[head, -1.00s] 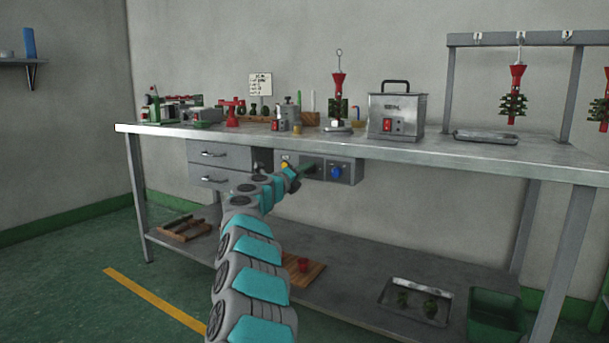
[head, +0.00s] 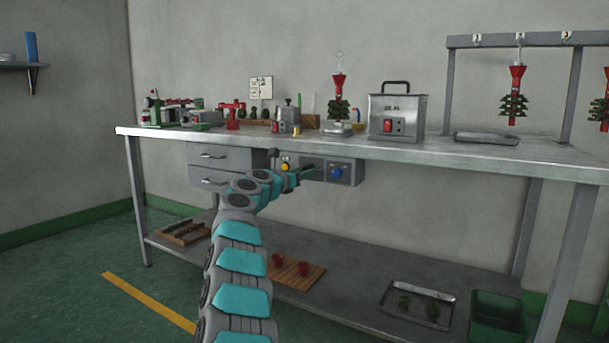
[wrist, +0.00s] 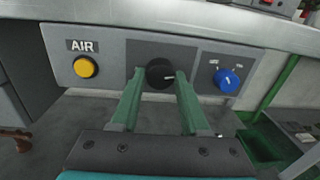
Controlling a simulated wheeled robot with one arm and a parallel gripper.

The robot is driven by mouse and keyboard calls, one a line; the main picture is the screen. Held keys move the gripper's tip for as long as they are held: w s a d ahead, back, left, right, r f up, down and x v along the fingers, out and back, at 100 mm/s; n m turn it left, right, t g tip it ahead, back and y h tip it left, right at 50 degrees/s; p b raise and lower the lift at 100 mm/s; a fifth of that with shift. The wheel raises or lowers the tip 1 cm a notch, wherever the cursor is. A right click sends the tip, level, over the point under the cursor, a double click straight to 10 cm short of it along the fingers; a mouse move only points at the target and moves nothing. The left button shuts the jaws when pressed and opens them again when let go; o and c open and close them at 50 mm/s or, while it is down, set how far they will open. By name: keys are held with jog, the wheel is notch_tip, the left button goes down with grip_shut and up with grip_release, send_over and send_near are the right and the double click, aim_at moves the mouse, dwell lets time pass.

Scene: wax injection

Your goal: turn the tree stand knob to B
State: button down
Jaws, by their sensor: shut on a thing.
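A round black knob (wrist: 160,74) sits in the middle of the grey control panel (wrist: 115,59) under the table top. A light pointer line on it points to the right in the wrist view. No letters can be read around it. My gripper (wrist: 160,76) has its two green fingers on either side of the black knob and is shut on it. In the head view my gripper (head: 307,169) is at the panel and hides the knob. A blue knob (wrist: 227,80) is right of it, with small labels too small to read.
A yellow button (wrist: 85,67) under an AIR label is left of the black knob. The table edge (wrist: 200,31) runs just above the panel. Drawers (head: 216,168) are to the left. The lower shelf (head: 345,282) holds a wooden board (head: 297,272) and a metal tray (head: 417,304).

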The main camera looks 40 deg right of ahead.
jog(key=shift+f+m, duration=0.1)
jog(key=shift+m, duration=1.1)
jog(key=shift+c, duration=2)
grip_release()
jog(key=b+v, duration=0.2)
jog(key=v, duration=0.5)
jog(key=shift+a+b, duration=0.3)
jog(key=shift+a, duration=0.1)
jog(key=shift+s, duration=0.15)
